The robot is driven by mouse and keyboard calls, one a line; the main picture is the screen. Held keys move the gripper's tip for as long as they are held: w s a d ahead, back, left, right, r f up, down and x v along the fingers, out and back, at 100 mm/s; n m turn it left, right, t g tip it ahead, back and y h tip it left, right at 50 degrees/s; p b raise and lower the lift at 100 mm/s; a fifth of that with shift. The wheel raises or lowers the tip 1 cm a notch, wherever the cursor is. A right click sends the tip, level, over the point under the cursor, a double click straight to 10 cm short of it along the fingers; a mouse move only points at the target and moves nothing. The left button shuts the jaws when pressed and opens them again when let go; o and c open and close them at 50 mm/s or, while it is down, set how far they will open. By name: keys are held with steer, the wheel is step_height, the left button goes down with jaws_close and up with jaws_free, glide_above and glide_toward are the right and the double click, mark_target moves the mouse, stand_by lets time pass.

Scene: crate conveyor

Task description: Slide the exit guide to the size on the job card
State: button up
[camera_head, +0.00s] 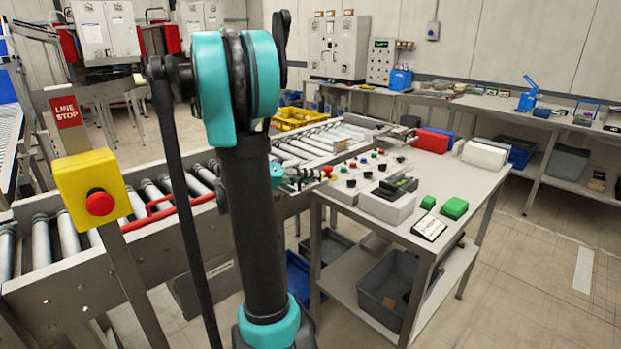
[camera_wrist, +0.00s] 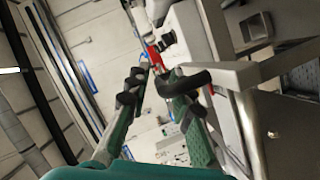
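My gripper (camera_wrist: 158,85) is open in the wrist view, its dark-tipped fingers apart. A black rounded handle (camera_wrist: 187,82) joined to a grey metal bar is beside the right finger and partly overlaps it; I cannot tell if they touch. A small red part (camera_wrist: 155,56) shows past the fingertips. In the head view my gripper (camera_head: 297,180) is partly hidden behind my arm, by the conveyor's table-side edge. I cannot tell for sure which part is the exit guide. A white card with a dark border (camera_head: 429,227), perhaps the job card, lies on the table; its text is unreadable.
The roller conveyor (camera_head: 68,237) has a red bar (camera_head: 163,208) along its near side. A yellow stop box (camera_head: 90,188) stands at the left. The table (camera_head: 466,187) holds button panels (camera_head: 386,205) and green blocks (camera_head: 454,208). The floor at the right is clear.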

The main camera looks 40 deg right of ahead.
steer(key=v, duration=1.1)
